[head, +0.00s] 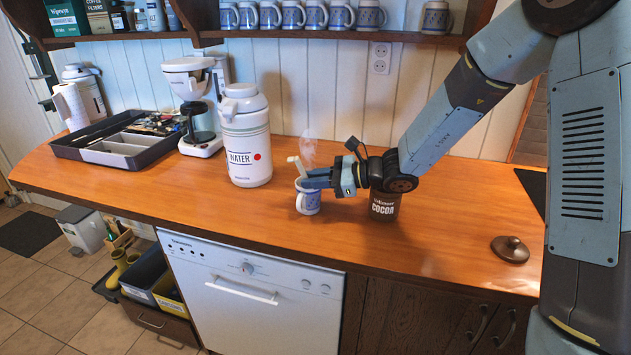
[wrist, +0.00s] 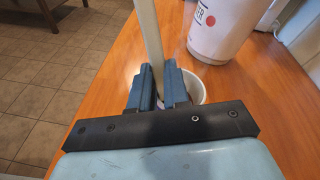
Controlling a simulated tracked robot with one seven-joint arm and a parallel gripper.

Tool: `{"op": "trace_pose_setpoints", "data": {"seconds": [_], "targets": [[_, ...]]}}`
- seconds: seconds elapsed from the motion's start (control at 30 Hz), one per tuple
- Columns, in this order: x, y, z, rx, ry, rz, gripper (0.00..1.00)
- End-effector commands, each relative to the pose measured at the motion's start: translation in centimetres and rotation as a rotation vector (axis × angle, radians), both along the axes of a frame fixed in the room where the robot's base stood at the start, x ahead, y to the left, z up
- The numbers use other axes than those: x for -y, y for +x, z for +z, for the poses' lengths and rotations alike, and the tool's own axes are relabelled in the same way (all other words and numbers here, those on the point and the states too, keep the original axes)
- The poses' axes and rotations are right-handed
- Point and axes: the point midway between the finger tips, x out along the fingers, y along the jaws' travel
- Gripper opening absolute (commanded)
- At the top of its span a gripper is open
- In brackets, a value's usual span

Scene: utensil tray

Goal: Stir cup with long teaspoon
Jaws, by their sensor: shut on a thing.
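A blue-and-white patterned cup (head: 308,199) stands upright on the wooden counter. Steam shows above it. My gripper (head: 309,181) is at the cup's rim, shut on a pale, cream-coloured long teaspoon (head: 295,164). In the wrist view the long teaspoon (wrist: 150,38) stands up between the two blue fingers of my gripper (wrist: 159,86), tilted a little. The cup (wrist: 194,86) shows behind and beside the fingers there. The lower end of the teaspoon is hidden by the fingers, so I cannot see how deep it sits in the cup.
A brown cocoa tin (head: 384,205) stands right of the cup, below my wrist. A white water flask (head: 245,142) stands left, then a coffee maker (head: 195,100) and a grey utensil tray (head: 70,152). The counter's front is clear.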

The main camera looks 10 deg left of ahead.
Motion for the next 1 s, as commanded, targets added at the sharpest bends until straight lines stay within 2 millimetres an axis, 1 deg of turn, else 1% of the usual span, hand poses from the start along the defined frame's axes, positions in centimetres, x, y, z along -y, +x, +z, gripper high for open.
{"op": "trace_pose_setpoints", "data": {"seconds": [1.0], "targets": [[-1.5, -2.1, 6.1, 0.002, 0.000, 0.000, 0.00]]}}
